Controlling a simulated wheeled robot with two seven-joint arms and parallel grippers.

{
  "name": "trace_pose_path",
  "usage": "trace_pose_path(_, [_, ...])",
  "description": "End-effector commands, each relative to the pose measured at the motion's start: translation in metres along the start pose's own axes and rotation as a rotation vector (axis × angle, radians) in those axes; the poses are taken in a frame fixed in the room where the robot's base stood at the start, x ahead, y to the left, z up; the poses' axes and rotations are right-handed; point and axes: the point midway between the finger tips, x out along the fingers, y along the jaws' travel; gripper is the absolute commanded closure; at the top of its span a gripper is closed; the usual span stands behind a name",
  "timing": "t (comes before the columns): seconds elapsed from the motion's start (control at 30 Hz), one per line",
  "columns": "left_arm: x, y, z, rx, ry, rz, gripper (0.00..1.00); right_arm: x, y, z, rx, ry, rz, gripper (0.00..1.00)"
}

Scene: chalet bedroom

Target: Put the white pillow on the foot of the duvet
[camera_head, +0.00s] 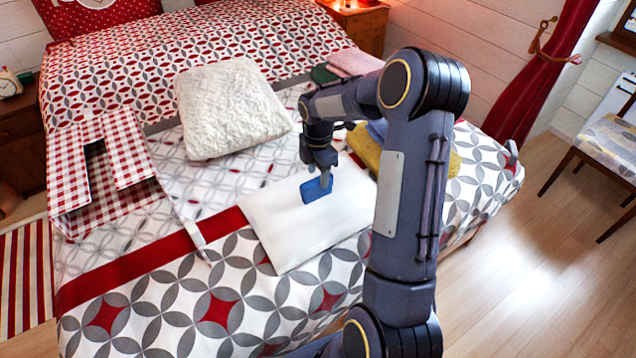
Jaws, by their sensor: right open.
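The smooth white pillow (277,232) lies flat on the foot end of the patterned duvet (150,310), partly over its red band. My right arm crosses in front and hides the pillow's right end. My left gripper is out of view.
A fluffy cream cushion (230,108) lies further up the bed. A red gingham cloth item (75,180) with a long strap lies on the left. Folded pink (352,62) and yellow (366,146) textiles lie along the right side. A chair (606,147) stands at the right.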

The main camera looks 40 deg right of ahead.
Motion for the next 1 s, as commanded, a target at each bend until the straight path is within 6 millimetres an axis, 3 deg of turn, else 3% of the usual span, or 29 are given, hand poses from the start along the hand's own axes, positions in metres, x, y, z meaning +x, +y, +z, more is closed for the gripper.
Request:
trace_pose_path(0.03, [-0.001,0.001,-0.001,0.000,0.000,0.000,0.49,-0.013,0.001,0.000,0.000,0.000,0.005,0.53])
trace_pose_path(0.2, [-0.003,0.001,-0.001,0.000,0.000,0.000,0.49,-0.042,0.001,0.000,-0.001,0.000,0.003,0.53])
trace_pose_path(0.37, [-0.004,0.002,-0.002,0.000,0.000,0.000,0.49,-0.057,0.000,-0.001,0.002,0.000,0.003,0.53])
trace_pose_path(0.53, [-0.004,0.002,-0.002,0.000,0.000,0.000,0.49,-0.086,-0.017,-0.015,0.119,0.022,0.043,0.53])
trace_pose_path(0.67, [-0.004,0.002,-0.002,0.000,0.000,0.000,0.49,-0.124,-0.054,-0.042,0.358,0.084,0.109,0.53])
trace_pose_path(0.8, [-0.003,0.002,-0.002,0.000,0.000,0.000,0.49,-0.155,-0.108,-0.076,0.669,0.198,0.161,0.53])
trace_pose_path(1.0, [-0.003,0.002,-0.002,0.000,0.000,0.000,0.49,-0.169,-0.187,-0.121,1.102,0.409,0.167,0.53])
